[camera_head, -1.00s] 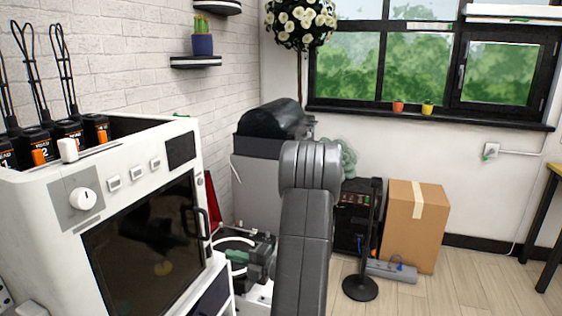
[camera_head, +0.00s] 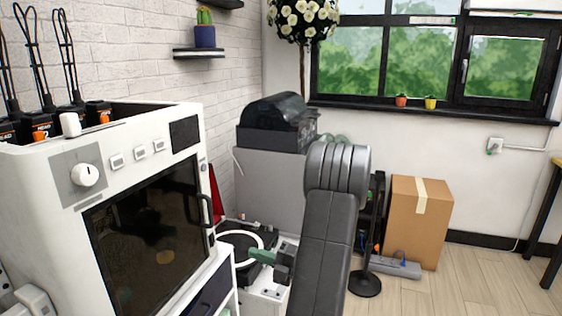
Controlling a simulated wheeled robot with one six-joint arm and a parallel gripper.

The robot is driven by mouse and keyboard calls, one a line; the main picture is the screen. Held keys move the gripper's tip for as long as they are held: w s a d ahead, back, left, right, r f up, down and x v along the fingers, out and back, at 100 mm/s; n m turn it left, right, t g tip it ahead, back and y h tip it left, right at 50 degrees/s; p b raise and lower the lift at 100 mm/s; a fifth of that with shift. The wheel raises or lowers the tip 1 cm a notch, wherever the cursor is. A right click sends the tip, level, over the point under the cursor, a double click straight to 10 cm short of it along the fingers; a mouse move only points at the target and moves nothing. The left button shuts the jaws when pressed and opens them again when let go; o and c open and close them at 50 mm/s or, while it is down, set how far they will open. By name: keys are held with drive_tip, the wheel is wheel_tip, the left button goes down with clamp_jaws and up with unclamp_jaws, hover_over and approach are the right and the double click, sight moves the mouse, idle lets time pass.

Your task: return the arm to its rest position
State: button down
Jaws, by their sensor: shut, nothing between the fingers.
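My arm rises in the lower middle of the head view, with its rounded grey joint standing upright in front of the back corner. My gripper (camera_head: 252,254) shows just left of the arm link. Its dark body is partly hidden by the link, and its green fingers point left. The fingers look closed together, with nothing seen between them. The gripper appears in front of a dark machine with a white ring (camera_head: 238,240); the gap between them cannot be told.
A white oven-like machine (camera_head: 62,242) fills the left. A grey cabinet (camera_head: 262,185) with a black unit (camera_head: 275,122) stands behind the arm. A cardboard box (camera_head: 418,222) and a black stand (camera_head: 366,284) are to the right. Floor (camera_head: 470,285) is open at lower right.

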idle(0.3)
drive_tip(key=w+a+r+h+p, duration=0.1)
drive_tip(key=w+a+r+p, duration=0.1)
drive_tip(key=a+p, duration=0.2)
drive_tip(key=shift+a+r+p, duration=0.15)
drive_tip(key=shift+a+p, duration=0.25)
drive_tip(key=shift+a, duration=0.55)
drive_tip(key=shift+d+r+p, duration=0.1)
drive_tip(key=shift+p, duration=0.3)
